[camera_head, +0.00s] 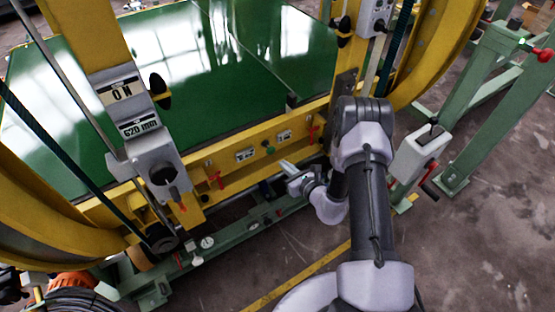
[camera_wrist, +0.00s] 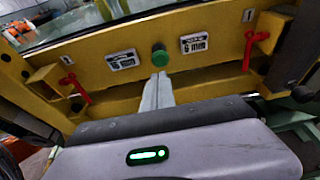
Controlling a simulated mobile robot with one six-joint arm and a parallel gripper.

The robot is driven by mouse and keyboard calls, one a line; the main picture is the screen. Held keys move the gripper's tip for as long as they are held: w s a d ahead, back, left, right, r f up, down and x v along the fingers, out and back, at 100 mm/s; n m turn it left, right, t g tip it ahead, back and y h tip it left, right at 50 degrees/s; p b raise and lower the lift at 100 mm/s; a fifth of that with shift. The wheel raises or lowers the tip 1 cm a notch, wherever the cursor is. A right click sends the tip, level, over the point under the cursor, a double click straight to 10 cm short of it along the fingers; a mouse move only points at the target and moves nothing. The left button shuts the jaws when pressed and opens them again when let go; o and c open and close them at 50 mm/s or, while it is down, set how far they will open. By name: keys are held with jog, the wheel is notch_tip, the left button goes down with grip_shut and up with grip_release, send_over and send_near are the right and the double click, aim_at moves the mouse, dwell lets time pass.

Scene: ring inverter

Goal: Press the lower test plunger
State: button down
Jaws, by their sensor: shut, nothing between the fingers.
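A green round plunger (camera_head: 268,149) sits on the front face of the lower yellow beam (camera_head: 230,170). In the wrist view the green plunger (camera_wrist: 160,57) stands between two white plates, at the top middle. My gripper (camera_head: 284,164) is shut and empty, its fingers pointing at the beam. In the wrist view my gripper's fingertips (camera_wrist: 160,76) show just below the plunger. In the head view a small gap shows between fingertips and plunger; the wrist view does not show whether they touch.
Red T-handles (camera_wrist: 70,84) and (camera_wrist: 252,46) flank the plunger on the beam, beside tags 2 and 1. White "6 mm" plates (camera_wrist: 122,60) and (camera_wrist: 194,42) sit between them. A green lower rail (camera_head: 230,235) runs below. A green stand with a grey box (camera_head: 420,152) is at the right.

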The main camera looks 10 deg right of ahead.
jog(key=v, duration=0.3)
jog(key=p+v, duration=0.1)
jog(key=v, duration=0.1)
jog(key=shift+s+d, duration=0.3)
jog(key=shift+d, duration=0.05)
dwell(0.3)
